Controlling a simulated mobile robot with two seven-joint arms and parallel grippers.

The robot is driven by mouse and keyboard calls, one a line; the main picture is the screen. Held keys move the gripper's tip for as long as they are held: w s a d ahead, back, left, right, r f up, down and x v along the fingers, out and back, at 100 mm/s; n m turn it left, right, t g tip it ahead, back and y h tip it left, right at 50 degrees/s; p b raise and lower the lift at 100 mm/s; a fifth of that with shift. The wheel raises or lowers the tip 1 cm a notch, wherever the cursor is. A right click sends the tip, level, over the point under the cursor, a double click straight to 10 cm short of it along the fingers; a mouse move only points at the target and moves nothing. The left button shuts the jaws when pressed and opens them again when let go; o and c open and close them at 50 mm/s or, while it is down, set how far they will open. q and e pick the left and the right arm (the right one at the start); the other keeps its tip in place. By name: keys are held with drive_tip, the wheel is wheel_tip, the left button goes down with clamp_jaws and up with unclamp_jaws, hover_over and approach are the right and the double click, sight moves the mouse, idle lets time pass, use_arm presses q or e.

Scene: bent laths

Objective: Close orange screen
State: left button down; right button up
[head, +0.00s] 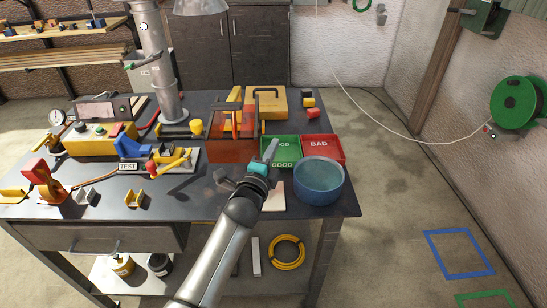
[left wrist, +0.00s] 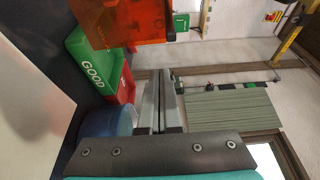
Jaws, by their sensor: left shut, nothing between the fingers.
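The orange see-through screen (head: 231,150) stands on the workbench, in front of a yellow machine part. In the left wrist view the screen (left wrist: 135,20) shows at the top, a little left of the fingers. My left gripper (head: 271,149) is shut and empty. In the head view it is just right of the screen, over the green tray, and looks apart from the screen. In the left wrist view its fingers (left wrist: 166,75) lie together. How far the screen is swung is hard to tell. My right gripper is not in view.
A green GOOD tray (head: 287,163), a red BAD tray (head: 334,155) and a blue round tub (head: 318,184) are close to my left gripper. A grey column (head: 158,60) and a yellow block (head: 266,100) stand behind. The bench's front left holds small fixtures.

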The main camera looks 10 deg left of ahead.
sight(219, 144)
use_arm(q)
drive_tip(key=shift+s+a, duration=0.25)
drive_tip(key=shift+a, duration=0.5)
drive_tip(key=shift+s+a, duration=0.25)
drive_tip(key=shift+a, duration=0.45)
drive_tip(key=shift+s+a+r+p, duration=0.1)
drive_tip(key=shift+a+p, duration=0.25)
drive_tip(key=shift+a, duration=0.1)
drive_tip(key=s+a, duration=0.1)
drive_tip(key=a, duration=0.2)
drive_tip(key=s+a+p, duration=0.1)
drive_tip(key=a, duration=0.2)
drive_tip(key=s+a+p, duration=0.1)
drive_tip(key=a, duration=0.3)
drive_tip(key=s+a, duration=0.2)
drive_tip(key=a, duration=0.8)
drive_tip(key=shift+s+b, duration=0.35)
drive_tip(key=shift+s, duration=0.05)
drive_tip(key=shift+a, duration=0.1)
